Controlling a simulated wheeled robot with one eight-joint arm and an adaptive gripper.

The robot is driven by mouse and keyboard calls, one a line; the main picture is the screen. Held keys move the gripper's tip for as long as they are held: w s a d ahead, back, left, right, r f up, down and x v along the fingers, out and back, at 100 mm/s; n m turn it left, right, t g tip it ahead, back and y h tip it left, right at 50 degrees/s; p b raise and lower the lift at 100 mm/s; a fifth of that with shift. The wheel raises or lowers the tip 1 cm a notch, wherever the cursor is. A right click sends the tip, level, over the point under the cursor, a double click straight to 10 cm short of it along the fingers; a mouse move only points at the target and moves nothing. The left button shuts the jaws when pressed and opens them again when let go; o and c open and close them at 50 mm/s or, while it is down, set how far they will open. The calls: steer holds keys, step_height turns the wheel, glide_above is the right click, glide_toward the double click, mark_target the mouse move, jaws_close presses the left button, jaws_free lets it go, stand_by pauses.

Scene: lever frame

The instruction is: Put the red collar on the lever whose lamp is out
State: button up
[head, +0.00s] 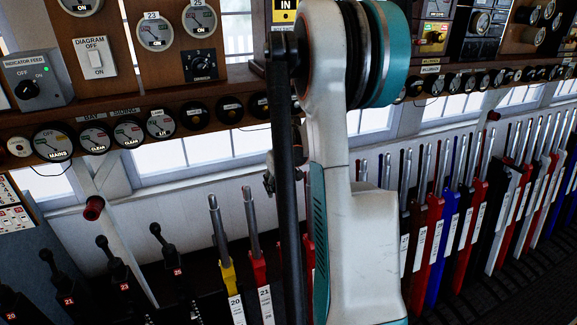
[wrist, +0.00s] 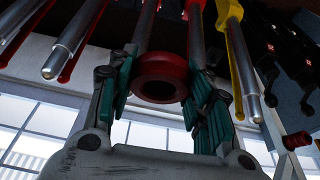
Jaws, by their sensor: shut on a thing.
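The red collar (wrist: 160,78) is a thick red ring between the teal-padded fingers of my gripper (wrist: 163,94) in the wrist view. My gripper is shut on it, with its dark hole facing the camera. Red levers with steel handles (wrist: 196,40) rise close around and behind the collar; I cannot tell whether it touches any. In the head view, my arm hides the collar and most of the gripper. Yellow lever 20 (head: 222,245) and red lever 21 (head: 258,240) stand left of my arm. I cannot make out which lever's lamp is out.
A long row of red, blue, black and white levers (head: 440,225) stands to the right. Short black levers (head: 115,265) stand at lower left. A shelf of round dials (head: 93,138) runs above. A red-ended bar (head: 93,208) juts out at left. My arm blocks the middle.

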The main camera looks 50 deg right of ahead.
steer(key=w+d, duration=0.1)
steer(key=d, duration=0.1)
steer(key=w+d+p, duration=0.1)
steer(key=w+d, duration=0.2)
steer(key=d, duration=0.1)
steer(key=shift+w+d, duration=0.15)
steer(key=shift+d, duration=0.05)
steer(key=shift+w+d+f+b, duration=0.2)
steer(key=shift+w+d, duration=0.15)
steer(key=shift+w, duration=0.3)
steer(key=shift+w+d+f+b, duration=0.1)
steer(key=shift+w+d+b, duration=0.1)
steer(key=shift+w+d, duration=0.3)
steer(key=shift+w+a, duration=0.1)
steer(key=shift+a, duration=0.05)
stand_by(0.6)
steer(key=shift+f+b, duration=0.15)
steer(key=shift+b, duration=0.3)
steer(key=shift+a+f+b, duration=0.1)
steer(key=shift+f+b, duration=0.2)
steer(key=shift+f, duration=0.05)
steer(key=shift+s+a+f+b, duration=0.1)
steer(key=shift+s+f+b, duration=0.1)
steer(key=shift+f+b, duration=0.6)
steer(key=shift+s+a+f+b, duration=0.1)
steer(key=shift+s+f+b, duration=0.05)
steer(key=shift+f+b, duration=0.6)
steer(key=shift+s+f+b, duration=0.2)
steer(key=shift+f+b, duration=0.35)
steer(key=shift+f, duration=0.4)
